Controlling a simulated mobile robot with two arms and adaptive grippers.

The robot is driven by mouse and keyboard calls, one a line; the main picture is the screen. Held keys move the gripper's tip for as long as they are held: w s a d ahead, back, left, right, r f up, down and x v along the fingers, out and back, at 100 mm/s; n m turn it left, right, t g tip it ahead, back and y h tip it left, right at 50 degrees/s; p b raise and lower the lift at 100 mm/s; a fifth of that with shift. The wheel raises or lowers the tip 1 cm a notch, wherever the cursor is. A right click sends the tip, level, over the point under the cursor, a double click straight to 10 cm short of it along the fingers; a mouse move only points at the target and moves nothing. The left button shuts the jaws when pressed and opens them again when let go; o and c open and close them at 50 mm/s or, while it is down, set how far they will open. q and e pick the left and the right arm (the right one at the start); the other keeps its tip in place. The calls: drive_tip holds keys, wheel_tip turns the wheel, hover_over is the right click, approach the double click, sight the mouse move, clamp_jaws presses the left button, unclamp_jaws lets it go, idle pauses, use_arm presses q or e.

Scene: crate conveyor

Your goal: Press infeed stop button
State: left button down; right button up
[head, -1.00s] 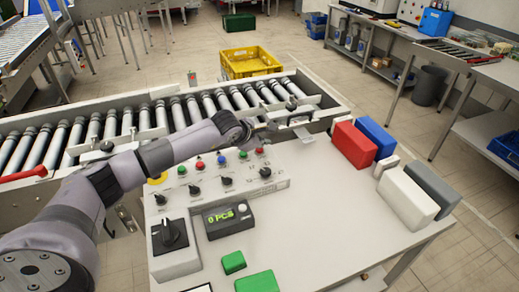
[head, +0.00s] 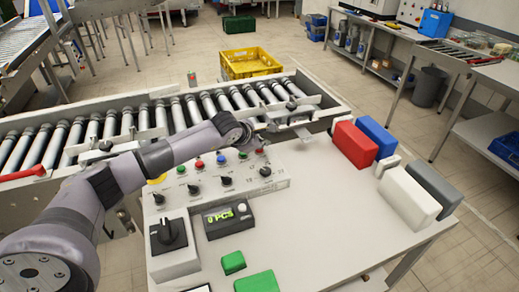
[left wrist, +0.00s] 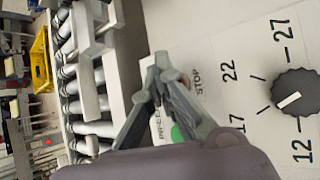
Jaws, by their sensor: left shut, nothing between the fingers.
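The control panel (head: 280,180) has a row of coloured buttons. The red infeed stop button (head: 260,151) is at the right end of the row. In the left wrist view this button (left wrist: 185,82) is partly hidden by a finger, beside the printed word STOP. A green button (head: 243,155) is next to it and also shows between the fingers in the left wrist view (left wrist: 177,133). My left gripper (left wrist: 160,66) is shut and empty, with its fingertips close to the red button. I cannot tell whether they touch it. My right gripper is not in view.
The roller conveyor (head: 148,122) runs behind the panel. Black knobs (head: 265,171) sit in front of the buttons, with a counter box (head: 228,219) and a rotary switch (head: 168,236) nearer. Red (head: 353,145), blue (head: 377,137), white (head: 409,194) and grey (head: 434,190) blocks stand right.

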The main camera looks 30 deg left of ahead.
sight(261, 150)
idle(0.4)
use_arm(q)
drive_tip(key=shift+r, duration=0.7)
drive_tip(key=shift+r+p, duration=0.1)
drive_tip(key=shift+p, duration=0.2)
drive_tip(key=shift+r+p, duration=0.95)
drive_tip(key=shift+r, duration=1.5)
